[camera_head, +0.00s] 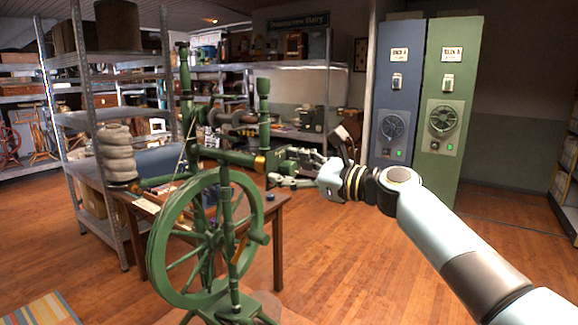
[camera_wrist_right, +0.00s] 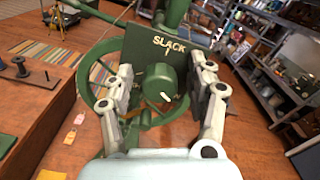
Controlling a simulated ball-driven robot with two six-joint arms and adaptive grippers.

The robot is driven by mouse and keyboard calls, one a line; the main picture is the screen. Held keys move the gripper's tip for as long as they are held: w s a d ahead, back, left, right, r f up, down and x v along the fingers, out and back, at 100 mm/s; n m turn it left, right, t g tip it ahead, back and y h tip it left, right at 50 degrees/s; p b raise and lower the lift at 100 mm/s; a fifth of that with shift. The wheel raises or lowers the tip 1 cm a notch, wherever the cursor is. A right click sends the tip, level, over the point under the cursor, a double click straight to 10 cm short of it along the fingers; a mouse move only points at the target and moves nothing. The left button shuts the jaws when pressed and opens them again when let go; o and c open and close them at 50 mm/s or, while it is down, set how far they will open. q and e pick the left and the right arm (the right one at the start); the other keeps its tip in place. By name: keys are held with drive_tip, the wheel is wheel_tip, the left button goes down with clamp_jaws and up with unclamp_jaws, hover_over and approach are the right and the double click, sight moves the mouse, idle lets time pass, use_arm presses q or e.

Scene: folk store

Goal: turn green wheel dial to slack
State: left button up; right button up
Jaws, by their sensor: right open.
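A green spinning wheel (camera_head: 222,235) stands in the middle of the head view. In the right wrist view, a round green dial (camera_wrist_right: 158,84) sits on a dark green plate (camera_wrist_right: 140,50) lettered SLACK, with a short tick below the word. A white mark on the dial's face lies low and right of its middle, away from the tick. My right gripper (camera_wrist_right: 166,72) is open, with a finger on each side of the dial and gaps showing. In the head view my right gripper (camera_head: 280,170) is beside the wheel's green frame, and the dial is hard to make out. My left gripper does not show.
A wooden table (camera_head: 277,230) stands behind the wheel. A blue cabinet (camera_head: 398,75) and a green cabinet (camera_head: 450,75) stand at the back right. Metal shelving (camera_head: 112,230) is at the left. The wooden floor at the right is clear.

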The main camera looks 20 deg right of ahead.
drive_tip(key=shift+w+a, duration=0.1)
clamp_jaws()
idle(0.3)
